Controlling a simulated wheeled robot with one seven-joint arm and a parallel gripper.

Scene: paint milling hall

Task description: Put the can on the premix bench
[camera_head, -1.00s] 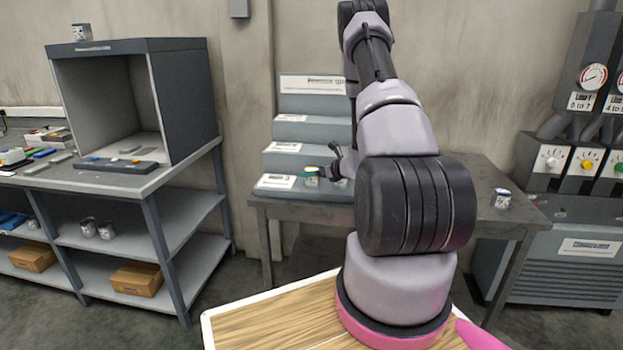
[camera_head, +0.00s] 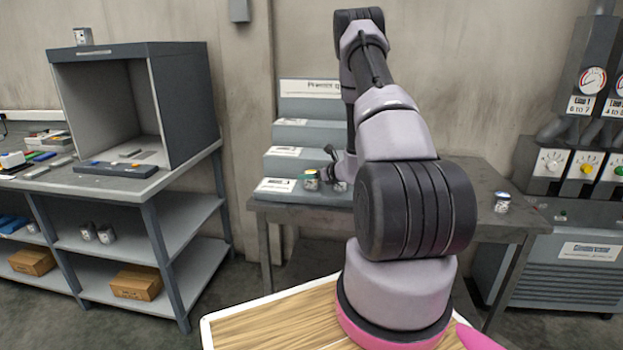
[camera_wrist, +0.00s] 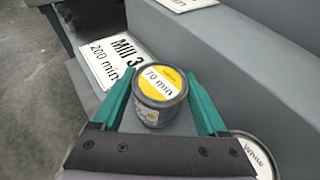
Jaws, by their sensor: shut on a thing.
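The can (camera_wrist: 160,92), with a yellow and white lid marked "70 min", is between the teal fingers of my gripper (camera_wrist: 162,88) in the wrist view. My gripper is shut on it. In the head view the can (camera_head: 311,180) is at the lowest step of the grey stepped rack (camera_head: 296,134); I cannot tell whether it touches the step. My gripper (camera_head: 328,166) reaches it from the right there, its fingertips hard to make out. The rack stands on a dark bench (camera_head: 470,215), and its top sign seems to begin with "Premix".
A second can (camera_wrist: 252,152) stands close by, partly hidden by my gripper. Another can (camera_head: 502,202) stands on the bench's right end, with bare top around it. A shelf bench with a dark booth (camera_head: 182,105) is left; a dial machine (camera_head: 565,160) is right.

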